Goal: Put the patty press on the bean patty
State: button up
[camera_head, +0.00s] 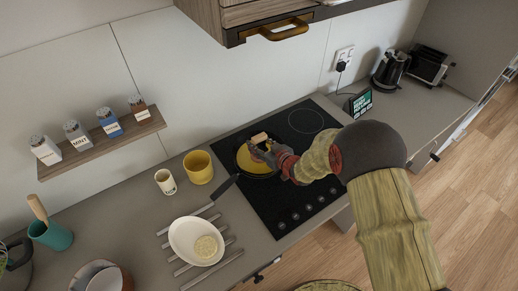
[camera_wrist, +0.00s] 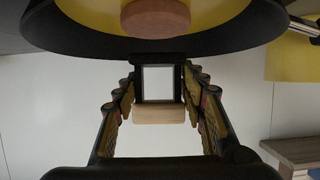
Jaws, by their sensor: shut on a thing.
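My gripper (camera_head: 268,152) is over the yellow-lined black pan (camera_head: 246,165) on the cooktop. It is shut on the patty press, a black frame with a pale wooden handle (camera_wrist: 159,113) that lies between the fingertips in the wrist view. The wooden handle also shows at the pan's far side in the head view (camera_head: 260,138). In the upside-down wrist view the pan (camera_wrist: 220,40) fills the top, with a round brown disc, seemingly the bean patty (camera_wrist: 156,14), inside it. The gripper hides the patty in the head view. I cannot tell whether the press touches the pan.
A white oval dish (camera_head: 180,241) holding a pale round slice (camera_head: 206,247) sits on a metal rack. A yellow pot (camera_head: 198,168) and a cream cup (camera_head: 165,182) stand left of the cooktop (camera_head: 290,195). A shelf of jars (camera_head: 104,144) hangs on the wall.

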jog(key=shift+f, duration=1.15)
jog(key=shift+f, duration=0.15)
jog(key=o, duration=1.6)
jog(key=shift+c, duration=0.2)
jog(key=shift+s+d+r, duration=0.1)
jog(key=shift+r, duration=0.1)
jog(key=p+v, duration=0.1)
jog(key=v, duration=1.1)
